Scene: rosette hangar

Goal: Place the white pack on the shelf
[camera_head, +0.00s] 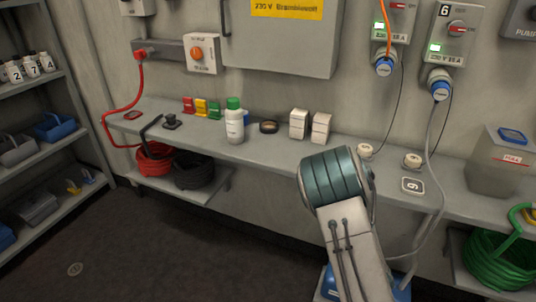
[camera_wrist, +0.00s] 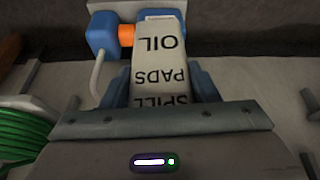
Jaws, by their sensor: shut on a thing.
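The white pack (camera_wrist: 160,65), printed "SPILL PADS OIL" in dark letters, shows upside down in the wrist view. My gripper (camera_wrist: 162,86) is shut on it, with a blue finger on each side. In the head view my arm hides the gripper and the pack. A grey rack with shelves (camera_head: 42,84) stands at the far left, well away from my arm. A long grey wall ledge (camera_head: 268,152) runs behind my arm, with a lower shelf (camera_head: 210,192) under its left part.
Two small white boxes (camera_head: 299,123) and a green-capped bottle (camera_head: 234,122) stand on the ledge. A grey bin (camera_head: 500,165) stands at its right end, above a green hose coil (camera_head: 497,258). A grey cable (camera_head: 436,185) hangs near my arm. The floor at left (camera_head: 130,250) is clear.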

